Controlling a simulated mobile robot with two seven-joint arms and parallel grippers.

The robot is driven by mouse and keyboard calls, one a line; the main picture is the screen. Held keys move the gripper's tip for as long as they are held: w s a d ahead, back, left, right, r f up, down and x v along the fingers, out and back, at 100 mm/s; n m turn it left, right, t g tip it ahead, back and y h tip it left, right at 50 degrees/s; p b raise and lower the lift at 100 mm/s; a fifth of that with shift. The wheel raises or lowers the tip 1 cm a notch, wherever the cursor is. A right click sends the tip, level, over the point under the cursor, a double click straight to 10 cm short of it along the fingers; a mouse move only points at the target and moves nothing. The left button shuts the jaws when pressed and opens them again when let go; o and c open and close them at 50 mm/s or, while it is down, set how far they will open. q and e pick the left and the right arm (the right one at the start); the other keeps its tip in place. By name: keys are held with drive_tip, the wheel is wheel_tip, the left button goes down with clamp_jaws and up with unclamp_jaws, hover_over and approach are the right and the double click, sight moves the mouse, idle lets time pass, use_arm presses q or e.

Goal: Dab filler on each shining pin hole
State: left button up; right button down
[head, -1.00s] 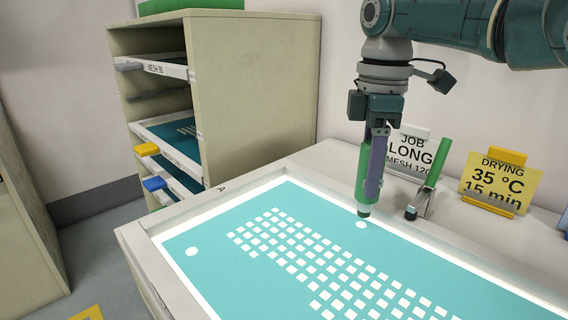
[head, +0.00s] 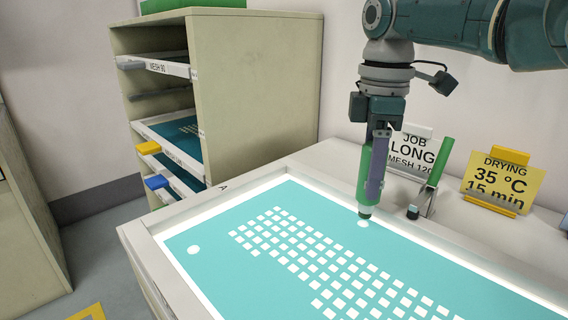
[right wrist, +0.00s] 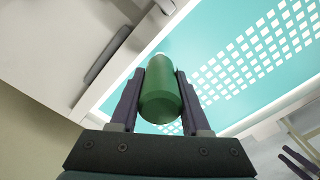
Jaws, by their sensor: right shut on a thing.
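The pen also shows between the fingers in the right wrist view (right wrist: 160,95). The tip is at or just above a round white spot (head: 363,223) near the far edge of the teal screen (head: 215,270); I cannot tell whether it touches. Another round white spot (head: 194,250) is at the screen's left. A grid of white squares (head: 300,250) fills the middle. The screen lies on a lit table.
A rack (head: 255,90) with screens in its slots stands at the back left. Behind the screen are a green-handled tool (head: 438,165) in a holder, a JOB LONG card (head: 412,158) and a yellow DRYING card (head: 503,182). The space above the screen's left part is clear.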

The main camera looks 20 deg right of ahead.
drive_tip(key=shift+f+b, duration=0.55)
drive_tip(key=shift+f, duration=0.25)
drive_tip(key=shift+f, duration=0.1)
idle(0.8)
wheel_tip(320, 180, up, 7)
drive_tip(key=p, duration=0.7)
idle(0.4)
